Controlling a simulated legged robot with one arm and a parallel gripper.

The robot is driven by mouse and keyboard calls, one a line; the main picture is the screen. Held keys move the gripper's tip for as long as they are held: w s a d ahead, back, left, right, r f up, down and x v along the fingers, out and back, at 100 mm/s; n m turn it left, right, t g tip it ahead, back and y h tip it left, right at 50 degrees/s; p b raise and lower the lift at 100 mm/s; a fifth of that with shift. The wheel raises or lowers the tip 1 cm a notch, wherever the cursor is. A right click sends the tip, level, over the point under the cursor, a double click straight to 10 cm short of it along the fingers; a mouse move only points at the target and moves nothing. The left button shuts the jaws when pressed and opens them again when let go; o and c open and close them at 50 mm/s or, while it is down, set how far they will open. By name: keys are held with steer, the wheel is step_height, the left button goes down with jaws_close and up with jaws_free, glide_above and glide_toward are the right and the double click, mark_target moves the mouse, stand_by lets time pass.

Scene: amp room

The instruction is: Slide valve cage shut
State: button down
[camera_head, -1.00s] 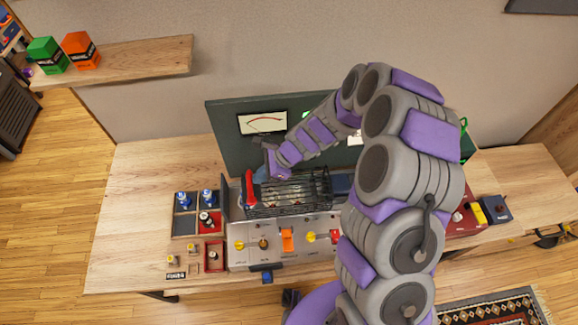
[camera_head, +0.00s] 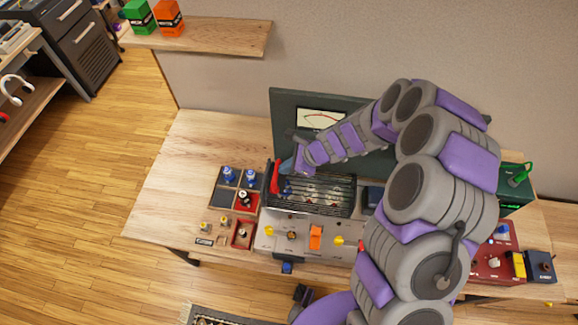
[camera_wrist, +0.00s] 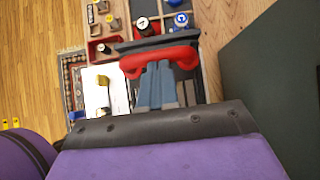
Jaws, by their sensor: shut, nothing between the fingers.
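The valve cage (camera_head: 335,195) is a black wire cage on top of the amp chassis, with several valves showing through its bars. Its red handle (camera_head: 275,177) is at the cage's left end. In the wrist view the red handle (camera_wrist: 160,60) lies across the front of my fingertips. My gripper (camera_head: 287,165) is shut and empty, right beside the handle on its cage side. Its grey-blue fingers also show in the wrist view (camera_wrist: 157,85). I cannot tell whether they touch the handle.
The amp's front panel (camera_head: 290,245) has yellow knobs and an orange switch (camera_head: 316,237). A valve tray (camera_head: 225,196) stands left of the cage. A dark upright panel with a meter (camera_head: 320,118) is behind. A red box (camera_head: 490,262) is at right. The bench's left end is clear.

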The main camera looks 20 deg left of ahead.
steer(key=d, duration=0.1)
steer(key=w+d+r+p, duration=0.1)
steer(key=d, duration=0.2)
steer(key=shift+w+r+p, duration=0.3)
steer(key=shift+r, duration=0.1)
steer(key=v, duration=0.8)
steer(key=shift+p, duration=0.4)
steer(key=s+d+r+n+h+b, duration=0.3)
steer(key=s+d+r+n+b, duration=0.1)
steer(key=s+d+r+n, duration=0.6)
steer(key=s+d+r+n+h+b, duration=0.1)
steer(key=s+d+n+h+b, duration=0.2)
steer(key=s+d, duration=1.3)
steer(key=shift+s+n+h, duration=0.8)
steer(key=shift+n+h, duration=0.1)
steer(key=shift+n, duration=0.1)
steer(key=shift+d+r, duration=0.1)
